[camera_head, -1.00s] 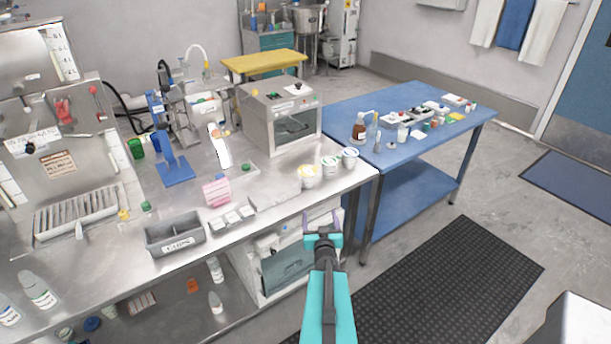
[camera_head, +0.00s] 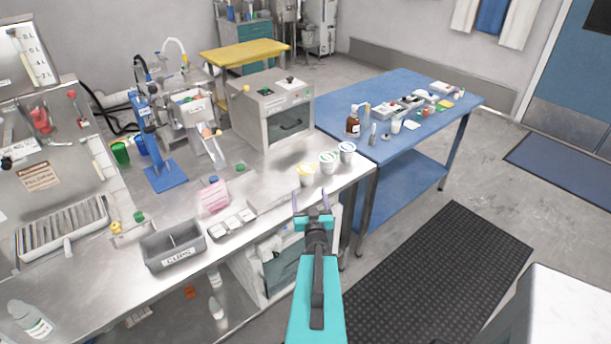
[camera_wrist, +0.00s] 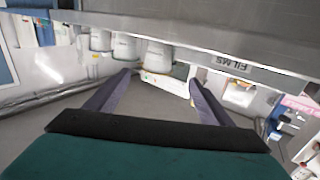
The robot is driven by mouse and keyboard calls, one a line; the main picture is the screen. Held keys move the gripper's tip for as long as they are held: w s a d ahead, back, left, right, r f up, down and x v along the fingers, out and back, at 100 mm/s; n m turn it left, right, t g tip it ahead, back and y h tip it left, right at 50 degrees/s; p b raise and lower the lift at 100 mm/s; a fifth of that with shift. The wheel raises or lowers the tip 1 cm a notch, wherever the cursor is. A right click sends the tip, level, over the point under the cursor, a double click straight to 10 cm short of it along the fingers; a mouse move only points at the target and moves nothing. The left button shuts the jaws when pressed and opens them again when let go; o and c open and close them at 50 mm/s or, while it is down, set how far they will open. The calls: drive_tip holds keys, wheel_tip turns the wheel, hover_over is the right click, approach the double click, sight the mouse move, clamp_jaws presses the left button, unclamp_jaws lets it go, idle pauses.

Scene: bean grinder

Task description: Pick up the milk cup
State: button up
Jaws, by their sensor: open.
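I cannot read which is the milk cup. My gripper (camera_head: 311,203) is open and empty, just in front of the bench edge, below the yellow-rimmed cup in the picture. In the wrist view, which looks upside down, my fingers (camera_wrist: 160,78) spread apart, with the nearest cup (camera_wrist: 157,55) beyond them. None touches a cup as far as I see.
A blue table (camera_head: 400,145) stands to the right.

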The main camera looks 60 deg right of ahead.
sight(307, 178)
drive_tip(key=shift+w+d+f+b, duration=0.15)
drive_tip(key=shift+d+b, duration=0.1)
drive_tip(key=shift+b, duration=0.15)
drive_tip(key=b+x, duration=0.2)
drive_tip(key=b, duration=0.2)
drive_tip(key=shift+d, duration=0.2)
drive_tip(key=b+x, duration=0.2)
drive_tip(key=b, duration=0.2)
drive_tip(key=shift+w+d+b, duration=0.3)
drive_tip(key=shift+b, duration=0.9)
drive_tip(key=shift+w+d, duration=0.4)
drive_tip(key=shift+d, duration=0.1)
drive_tip(key=shift+p+x, duration=0.4)
drive_tip(key=shift+x, duration=0.4)
drive_tip(key=shift+d, duration=0.1)
drive_tip(key=shift+p+x, duration=1.05)
drive_tip(key=shift+x, duration=1.5)
